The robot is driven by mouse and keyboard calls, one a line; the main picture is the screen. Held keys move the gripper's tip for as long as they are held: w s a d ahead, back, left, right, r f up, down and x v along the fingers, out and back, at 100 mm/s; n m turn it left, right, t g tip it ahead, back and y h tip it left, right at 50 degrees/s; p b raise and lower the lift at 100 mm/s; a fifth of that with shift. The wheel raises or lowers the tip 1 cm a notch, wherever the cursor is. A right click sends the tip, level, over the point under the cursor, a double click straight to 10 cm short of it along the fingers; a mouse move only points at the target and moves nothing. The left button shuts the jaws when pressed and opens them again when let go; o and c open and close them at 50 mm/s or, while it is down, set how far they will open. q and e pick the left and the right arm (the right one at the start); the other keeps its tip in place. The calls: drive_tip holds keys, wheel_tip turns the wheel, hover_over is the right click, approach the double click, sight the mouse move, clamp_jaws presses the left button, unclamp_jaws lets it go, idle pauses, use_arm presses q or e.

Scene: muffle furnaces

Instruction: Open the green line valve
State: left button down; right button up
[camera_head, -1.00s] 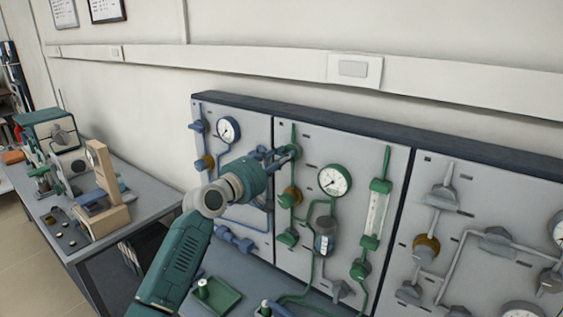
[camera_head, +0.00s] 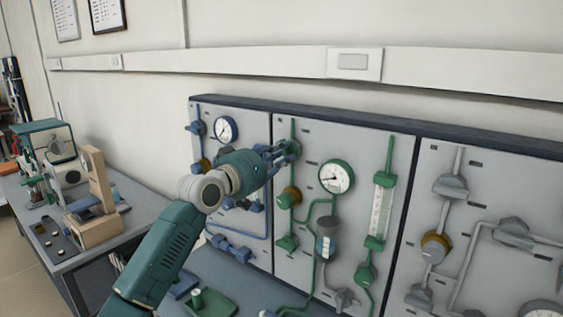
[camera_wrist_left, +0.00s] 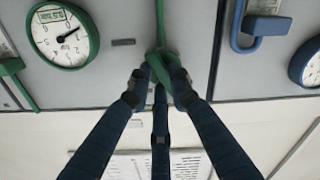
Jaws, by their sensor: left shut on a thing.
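The green line runs down the middle panel (camera_head: 284,241). Its top green valve (camera_head: 294,146) sits on the vertical green pipe and is partly hidden by my fingers. My left gripper (camera_head: 286,153) reaches it from the left and is shut on it. In the left wrist view, the three dark blue fingers (camera_wrist_left: 160,78) close around the green valve handle (camera_wrist_left: 161,61), covering much of it, so its exact angle is hard to tell. A round green-rimmed gauge (camera_head: 336,177) is right of the valve; it also shows in the left wrist view (camera_wrist_left: 62,36). My right gripper is out of view.
A blue line panel with a gauge (camera_head: 226,130) is at left, and a grey line panel with valves (camera_head: 451,187) at right. A green flowmeter (camera_head: 379,211) stands right of the gauge. A green tray (camera_head: 208,305) lies below. A side bench (camera_head: 139,215) holds equipment.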

use_arm(q)
drive_tip(key=m+b, duration=0.1)
drive_tip(key=m, duration=0.2)
drive_tip(key=shift+f, duration=0.2)
drive_tip(key=shift+m+b, duration=0.4)
drive_tip(key=shift+m, duration=1)
drive_tip(key=c, duration=1.6)
unclamp_jaws()
drive_tip(key=shift+o, duration=0.2)
drive_tip(key=shift+s+a, duration=0.1)
drive_tip(key=v, duration=1.1)
drive_tip(key=shift+s+a, duration=0.2)
drive_tip(key=shift+s, duration=0.15)
